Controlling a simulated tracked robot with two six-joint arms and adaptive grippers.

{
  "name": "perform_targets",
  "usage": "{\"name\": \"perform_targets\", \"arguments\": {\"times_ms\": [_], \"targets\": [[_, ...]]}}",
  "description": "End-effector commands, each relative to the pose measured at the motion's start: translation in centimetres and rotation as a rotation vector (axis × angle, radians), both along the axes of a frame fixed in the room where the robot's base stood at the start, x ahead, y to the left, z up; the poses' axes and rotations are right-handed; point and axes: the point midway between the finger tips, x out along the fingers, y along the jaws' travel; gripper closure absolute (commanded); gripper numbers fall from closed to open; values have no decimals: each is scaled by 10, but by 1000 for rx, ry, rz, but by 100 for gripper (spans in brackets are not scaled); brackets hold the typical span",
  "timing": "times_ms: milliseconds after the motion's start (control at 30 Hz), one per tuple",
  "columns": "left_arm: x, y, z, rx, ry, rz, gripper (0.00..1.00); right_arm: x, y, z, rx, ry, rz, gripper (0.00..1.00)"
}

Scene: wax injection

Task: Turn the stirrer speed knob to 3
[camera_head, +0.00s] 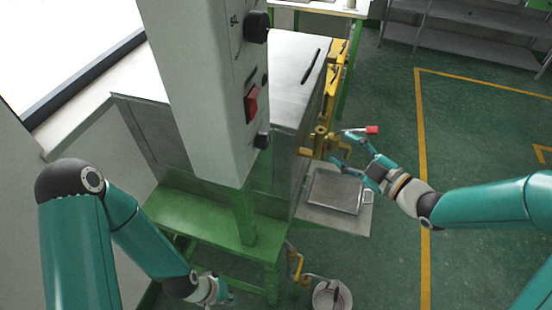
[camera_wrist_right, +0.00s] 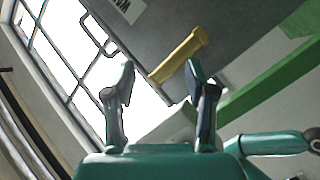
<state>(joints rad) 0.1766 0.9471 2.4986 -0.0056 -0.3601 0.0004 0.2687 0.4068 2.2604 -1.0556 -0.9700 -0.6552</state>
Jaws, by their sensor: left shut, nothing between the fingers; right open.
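A tall pale grey control box (camera_head: 190,90) stands in the middle of the head view. My right gripper (camera_head: 343,147) is open and empty, right of the box near yellow fittings. It also shows in the right wrist view (camera_wrist_right: 160,76). My left gripper (camera_head: 230,298) is shut and empty, low beside the green stand.
A steel tank (camera_head: 300,60) stands behind the box, with yellow valve fittings (camera_head: 320,140). A square metal tray (camera_head: 335,192) is below my right gripper, and a white bucket (camera_head: 330,295) is on the floor. In the wrist view, a yellow bar (camera_wrist_right: 180,55) lies beyond the fingers. Open floor lies right.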

Motion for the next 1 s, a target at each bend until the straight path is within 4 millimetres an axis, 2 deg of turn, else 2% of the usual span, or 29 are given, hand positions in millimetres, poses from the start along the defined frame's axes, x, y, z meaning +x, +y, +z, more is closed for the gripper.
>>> {"name": "perform_targets", "arguments": {"times_ms": [33, 100, 200, 300, 433, 533, 667, 1000], "targets": [[0, 0, -22, 0, 0, 0, 100, -8, -3, 28, -106, -216, 81, 45], [0, 0, -35, 0, 0, 0, 100, -30, -1, 65, -249, -474, 198, 45], [0, 0, -48, 0, 0, 0, 100, -69, 3, 97, -427, -768, 347, 45], [0, 0, -57, 0, 0, 0, 100, -102, 5, 110, -559, -966, 465, 45], [0, 0, -62, 0, 0, 0, 100, -128, 6, 116, -653, -1101, 559, 45], [0, 0, -61, 0, 0, 0, 100, -135, 9, 118, -678, -1138, 589, 45], [0, 0, -57, 0, -1, 0, 100, -132, 21, 119, -677, -1143, 595, 45], [0, 0, -41, 0, 0, 0, 100, -112, 85, 120, -673, -1139, 596, 45]]}}
